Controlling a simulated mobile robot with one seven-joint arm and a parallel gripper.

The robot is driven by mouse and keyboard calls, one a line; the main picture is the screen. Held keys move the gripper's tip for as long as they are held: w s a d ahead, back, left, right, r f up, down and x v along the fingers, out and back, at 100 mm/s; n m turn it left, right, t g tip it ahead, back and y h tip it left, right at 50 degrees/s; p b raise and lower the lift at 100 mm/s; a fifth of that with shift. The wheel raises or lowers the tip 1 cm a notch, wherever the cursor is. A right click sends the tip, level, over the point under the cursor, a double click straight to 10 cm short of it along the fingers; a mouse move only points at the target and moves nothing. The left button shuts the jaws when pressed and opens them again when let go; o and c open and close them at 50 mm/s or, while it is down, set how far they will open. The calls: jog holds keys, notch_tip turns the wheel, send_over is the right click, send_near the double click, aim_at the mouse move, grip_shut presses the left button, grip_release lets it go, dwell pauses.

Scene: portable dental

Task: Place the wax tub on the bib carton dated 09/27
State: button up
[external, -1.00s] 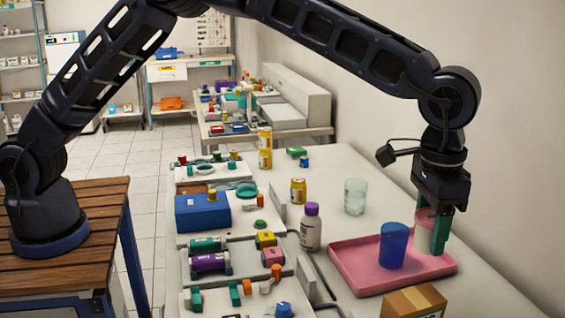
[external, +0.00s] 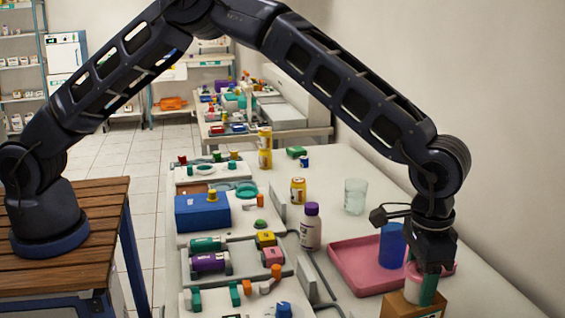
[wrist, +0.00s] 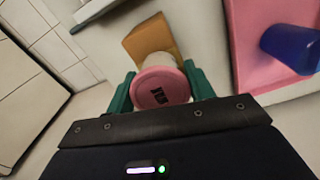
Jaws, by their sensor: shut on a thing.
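The wax tub is white with a pink lid bearing dark lettering; it shows in the external view (external: 413,287) and from above in the wrist view (wrist: 160,85). My gripper (external: 425,290) points down and its green fingers are shut on the tub's sides, also in the wrist view (wrist: 160,92). A tan-brown carton (external: 404,308) is at the bottom edge of the external view, partly behind the tub; its far part shows in the wrist view (wrist: 148,40). The tub overlaps the carton in both views; I cannot tell whether they touch. No date is readable.
A pink tray (external: 350,268) with a blue cup (external: 392,246) lies just behind my gripper. A purple-capped bottle (external: 311,230) and a clear cup (external: 355,196) stand farther back. Dental fittings fill the left side of the bench. The wall is to the right.

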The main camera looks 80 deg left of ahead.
jog(key=shift+f, duration=0.1)
jog(key=o, duration=1)
